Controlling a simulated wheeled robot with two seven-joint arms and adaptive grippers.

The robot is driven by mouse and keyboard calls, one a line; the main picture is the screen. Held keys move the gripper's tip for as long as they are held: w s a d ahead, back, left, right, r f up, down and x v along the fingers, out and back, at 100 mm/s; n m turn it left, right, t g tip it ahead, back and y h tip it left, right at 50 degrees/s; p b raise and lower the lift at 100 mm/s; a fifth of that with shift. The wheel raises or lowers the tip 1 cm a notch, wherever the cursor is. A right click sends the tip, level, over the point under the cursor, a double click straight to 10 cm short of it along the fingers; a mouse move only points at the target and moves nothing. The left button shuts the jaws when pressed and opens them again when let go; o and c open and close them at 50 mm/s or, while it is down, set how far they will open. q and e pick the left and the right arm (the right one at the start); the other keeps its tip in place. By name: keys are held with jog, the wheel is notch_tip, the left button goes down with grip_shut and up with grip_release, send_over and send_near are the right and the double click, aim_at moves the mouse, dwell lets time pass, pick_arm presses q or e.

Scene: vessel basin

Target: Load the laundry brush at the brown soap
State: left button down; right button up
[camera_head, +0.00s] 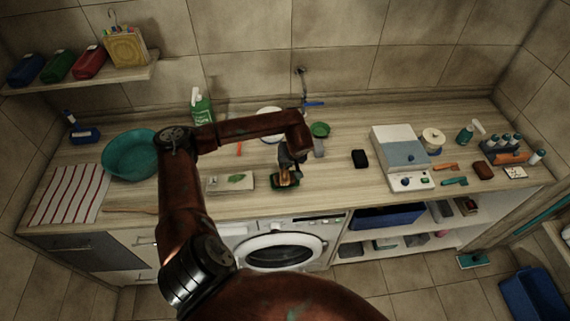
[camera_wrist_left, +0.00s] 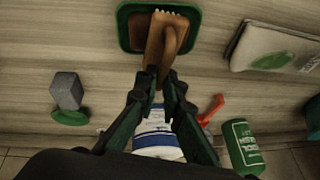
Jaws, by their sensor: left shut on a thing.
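My left gripper (camera_head: 287,168) is low over the front of the counter. It also shows in the left wrist view (camera_wrist_left: 160,85), its fingers shut on the brown wooden laundry brush (camera_wrist_left: 166,38). A green dish (camera_head: 285,184) lies directly below. In the left wrist view the green dish (camera_wrist_left: 126,28) holds a brown surface, which looks like the brown soap (camera_wrist_left: 143,40). The brush overlaps the dish; I cannot tell whether it touches the soap. The brush's underside is hidden. My right gripper is not in view.
A black block (camera_head: 359,158) and a white appliance (camera_head: 396,145) stand farther right. A teal basin (camera_head: 128,155) is at left.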

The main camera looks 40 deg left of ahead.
pick_arm(q)
jog(key=shift+s+d+f, duration=0.1)
jog(key=shift+f, duration=0.05)
dwell(1.1)
dwell(0.4)
jog(key=shift+r+p, duration=0.3)
jog(key=shift+r, duration=0.85)
jog(key=shift+r+p, duration=0.7)
jog(key=shift+r, duration=0.85)
jog(key=shift+r+p, duration=0.4)
jog(key=shift+r, duration=0.5)
